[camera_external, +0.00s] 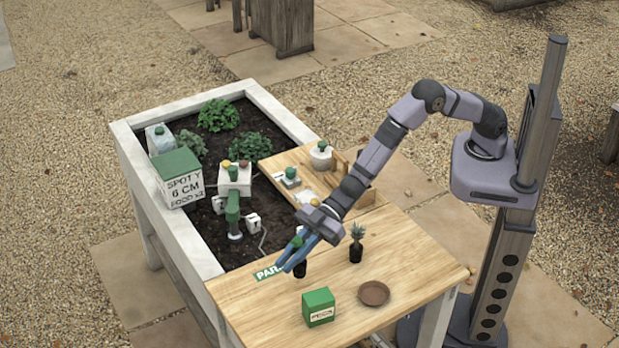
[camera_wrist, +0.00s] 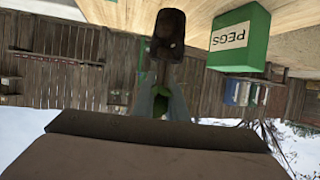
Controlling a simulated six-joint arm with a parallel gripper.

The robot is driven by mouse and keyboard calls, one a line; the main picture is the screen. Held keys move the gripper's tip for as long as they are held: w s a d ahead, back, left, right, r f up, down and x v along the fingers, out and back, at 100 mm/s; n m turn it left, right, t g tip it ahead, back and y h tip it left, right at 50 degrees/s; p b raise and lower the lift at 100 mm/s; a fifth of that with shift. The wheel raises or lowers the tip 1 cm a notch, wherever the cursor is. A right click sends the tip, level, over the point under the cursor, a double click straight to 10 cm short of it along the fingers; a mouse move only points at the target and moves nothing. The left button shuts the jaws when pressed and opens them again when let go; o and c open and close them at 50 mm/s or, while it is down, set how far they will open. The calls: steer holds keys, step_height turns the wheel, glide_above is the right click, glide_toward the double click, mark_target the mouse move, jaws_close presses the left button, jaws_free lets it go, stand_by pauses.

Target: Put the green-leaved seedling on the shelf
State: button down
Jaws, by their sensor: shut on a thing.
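The green-leaved seedling stands in a small dark pot (camera_external: 300,269) near the left part of the wooden table (camera_external: 400,270); its green leaves (camera_external: 297,242) show above my gripper. My gripper (camera_external: 290,260), with blue fingers, is shut on this seedling. In the wrist view the dark pot (camera_wrist: 168,35) and some green between the fingers (camera_wrist: 165,102) show. I cannot tell whether the pot touches the table. A second seedling (camera_external: 357,240), with spiky blue-green leaves in a dark pot, stands to the right. A raised wooden board (camera_external: 283,164), perhaps the shelf, lies behind.
A green pegs box (camera_external: 318,307), also in the wrist view (camera_wrist: 240,38), and a brown saucer (camera_external: 373,293) stand at the table's front. A green sign (camera_external: 268,273) is partly hidden. The planted bed (camera_external: 203,220) holds a lettered box (camera_external: 183,180).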

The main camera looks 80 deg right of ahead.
steer(key=shift+f+p, duration=0.35)
steer(key=shift+f, duration=1.65)
steer(key=shift+f, duration=0.1)
steer(key=shift+f, duration=0.15)
steer(key=c, duration=1.8)
jaws_free()
steer(key=shift+o, duration=0.2)
steer(key=shift+r, duration=0.3)
steer(key=b+v, duration=0.2)
steer(key=v, duration=1)
